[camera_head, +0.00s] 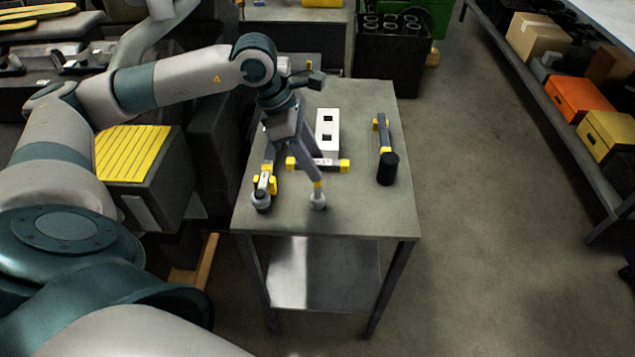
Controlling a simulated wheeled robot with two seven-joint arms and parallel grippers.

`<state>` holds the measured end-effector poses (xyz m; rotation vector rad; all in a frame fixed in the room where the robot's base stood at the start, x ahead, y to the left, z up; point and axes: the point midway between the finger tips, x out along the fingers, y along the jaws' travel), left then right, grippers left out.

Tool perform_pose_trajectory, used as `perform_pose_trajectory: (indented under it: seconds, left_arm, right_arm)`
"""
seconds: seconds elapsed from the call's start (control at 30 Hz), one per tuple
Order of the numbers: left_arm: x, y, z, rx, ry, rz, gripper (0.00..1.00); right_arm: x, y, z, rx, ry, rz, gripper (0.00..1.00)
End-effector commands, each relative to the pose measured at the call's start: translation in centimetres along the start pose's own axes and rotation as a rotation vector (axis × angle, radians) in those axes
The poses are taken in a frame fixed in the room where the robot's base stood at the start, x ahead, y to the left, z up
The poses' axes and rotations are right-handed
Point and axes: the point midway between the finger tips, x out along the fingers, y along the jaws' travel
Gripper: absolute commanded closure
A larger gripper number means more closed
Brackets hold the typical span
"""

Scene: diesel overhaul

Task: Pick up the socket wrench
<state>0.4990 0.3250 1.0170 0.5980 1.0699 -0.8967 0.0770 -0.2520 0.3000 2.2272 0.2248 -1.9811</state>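A grey tool with a yellow band and a pale round end, which looks like the socket wrench (318,199), lies near the front middle of the small workbench (340,219). Its far part runs up towards my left gripper (290,150), which hides it. My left gripper points down over the left half of the bench. Its fingertips merge with the dark tools below, so I cannot tell whether it touches the wrench or how wide its fingers are. My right gripper is out of view.
Nearby on the bench are a yellow-and-grey tool (262,190), a bar with yellow ends (330,164), a white block with square holes (326,124) and a black-headed mallet (387,167). The bench's front right is clear. A shelf with boxes (580,98) stands far right.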

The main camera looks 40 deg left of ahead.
Motion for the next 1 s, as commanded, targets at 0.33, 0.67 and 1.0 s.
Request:
perform_pose_trajectory:
  seconds: [0.33, 0.67, 1.0]
  left_arm:
    - [2.7, -0.1, 0.0, 0.0, 0.0, 0.0, 0.62]
    - [2.8, 0.0, 0.0, 0.0, 0.0, 0.001, 0.62]
    - [2.7, 0.0, 0.0, 0.0, 0.0, 0.001, 1.0]
  right_arm:
    - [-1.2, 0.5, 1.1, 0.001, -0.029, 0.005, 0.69]
    - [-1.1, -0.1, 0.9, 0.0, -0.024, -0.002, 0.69]
    - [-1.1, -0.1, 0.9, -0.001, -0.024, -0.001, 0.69]
